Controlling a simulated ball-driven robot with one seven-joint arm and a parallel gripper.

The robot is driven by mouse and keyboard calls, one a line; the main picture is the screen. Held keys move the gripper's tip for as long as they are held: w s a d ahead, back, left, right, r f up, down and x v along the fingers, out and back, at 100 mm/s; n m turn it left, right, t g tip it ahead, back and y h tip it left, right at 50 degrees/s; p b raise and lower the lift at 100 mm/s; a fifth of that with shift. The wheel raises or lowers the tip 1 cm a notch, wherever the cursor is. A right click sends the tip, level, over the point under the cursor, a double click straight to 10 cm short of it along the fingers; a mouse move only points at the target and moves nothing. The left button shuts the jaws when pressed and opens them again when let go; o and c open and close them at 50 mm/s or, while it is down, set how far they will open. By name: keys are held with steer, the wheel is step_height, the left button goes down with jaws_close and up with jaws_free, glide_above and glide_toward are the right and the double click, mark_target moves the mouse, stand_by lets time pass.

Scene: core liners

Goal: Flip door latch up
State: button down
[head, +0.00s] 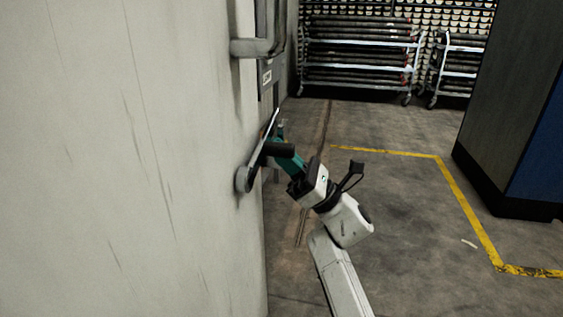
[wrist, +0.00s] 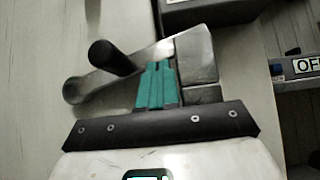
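The door latch (head: 257,155) is a flat grey metal lever on the pale door, with a round end at its lower left and a black cylindrical knob (head: 279,149) sticking out from it. In the head view it slants up to the right. In the wrist view the lever (wrist: 135,68) also slants up to the right, with the black knob (wrist: 112,57) left of my fingers. My gripper (head: 287,158) has teal fingers right by the knob. In the wrist view the fingers (wrist: 157,68) look closed together, with nothing seen between them, and overlap the lever's lower edge. Contact is unclear.
The pale door (head: 130,150) fills the left side. A bar handle (head: 252,47) sticks out above the latch. A dark cabinet (head: 505,120) stands at the right, and wheeled racks (head: 360,55) stand at the back. The floor between is open, with yellow lines.

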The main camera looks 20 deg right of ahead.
steer(key=v, duration=1.1)
steer(key=shift+p, duration=0.35)
steer(key=shift+a, duration=0.1)
step_height(320, 180, down, 7)
steer(key=a, duration=0.1)
steer(key=shift+a+r, duration=0.15)
steer(key=s+d+r+x, duration=0.1)
steer(key=r+x, duration=0.1)
steer(key=x, duration=1.1)
steer(key=shift+d, duration=0.35)
